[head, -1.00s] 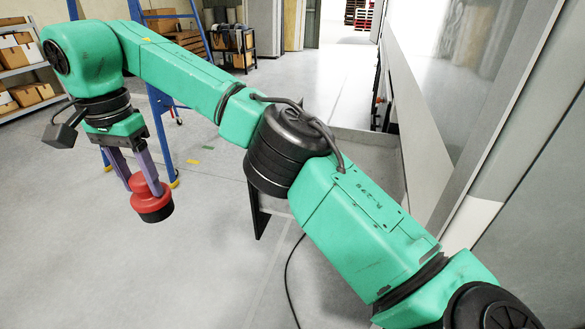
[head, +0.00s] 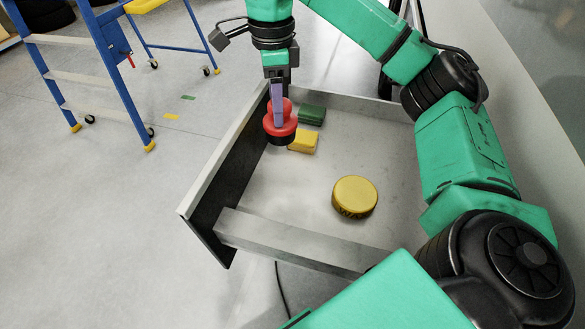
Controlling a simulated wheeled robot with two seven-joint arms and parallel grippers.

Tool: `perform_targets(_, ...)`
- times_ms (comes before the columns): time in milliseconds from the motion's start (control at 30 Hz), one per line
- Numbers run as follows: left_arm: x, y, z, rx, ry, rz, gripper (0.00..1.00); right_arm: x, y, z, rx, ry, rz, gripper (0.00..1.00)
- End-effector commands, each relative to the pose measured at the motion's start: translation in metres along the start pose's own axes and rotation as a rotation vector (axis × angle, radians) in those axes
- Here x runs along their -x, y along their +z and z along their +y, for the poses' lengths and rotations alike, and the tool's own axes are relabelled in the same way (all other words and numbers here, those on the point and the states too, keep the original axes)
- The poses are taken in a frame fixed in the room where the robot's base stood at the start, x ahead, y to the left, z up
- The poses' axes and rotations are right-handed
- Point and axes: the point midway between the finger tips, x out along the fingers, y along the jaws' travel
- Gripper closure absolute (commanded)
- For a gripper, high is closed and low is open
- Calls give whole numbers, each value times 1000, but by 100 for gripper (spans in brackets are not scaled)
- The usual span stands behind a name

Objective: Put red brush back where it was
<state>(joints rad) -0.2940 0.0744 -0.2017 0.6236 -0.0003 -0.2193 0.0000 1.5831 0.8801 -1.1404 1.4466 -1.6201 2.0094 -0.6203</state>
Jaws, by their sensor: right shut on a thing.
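The red brush (head: 279,127) has a red knobbed body and a dark underside. My right gripper (head: 278,113) points down and is shut on the brush's top. The brush shows over the far left part of a grey metal tray (head: 290,200), close to the tray's left wall. I cannot tell whether its underside touches the tray floor. My left gripper is not in view.
In the tray, a yellow block (head: 304,141) and a green block (head: 312,114) lie just right of the brush. A round yellow tin (head: 354,196) lies nearer. A blue stepladder (head: 100,75) stands on the floor at left. The tray's middle is clear.

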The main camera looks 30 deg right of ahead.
Motion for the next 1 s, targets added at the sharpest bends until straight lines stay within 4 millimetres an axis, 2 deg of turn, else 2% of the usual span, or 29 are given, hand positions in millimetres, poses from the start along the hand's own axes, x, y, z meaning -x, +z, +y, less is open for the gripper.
perform_targets(133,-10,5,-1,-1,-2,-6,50,-25,-1,1,-2,4,2,96)
perform_targets(400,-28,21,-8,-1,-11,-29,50,-89,0,1,-2,5,1,96)
perform_targets(467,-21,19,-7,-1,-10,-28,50,-97,-1,1,-4,4,4,96)
perform_targets(700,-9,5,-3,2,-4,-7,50,-147,-1,1,-2,2,3,96)
perform_targets(833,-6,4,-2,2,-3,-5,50,-164,-1,1,-3,2,2,96)
perform_targets(1000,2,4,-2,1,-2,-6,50,-194,-1,1,-2,2,2,96)
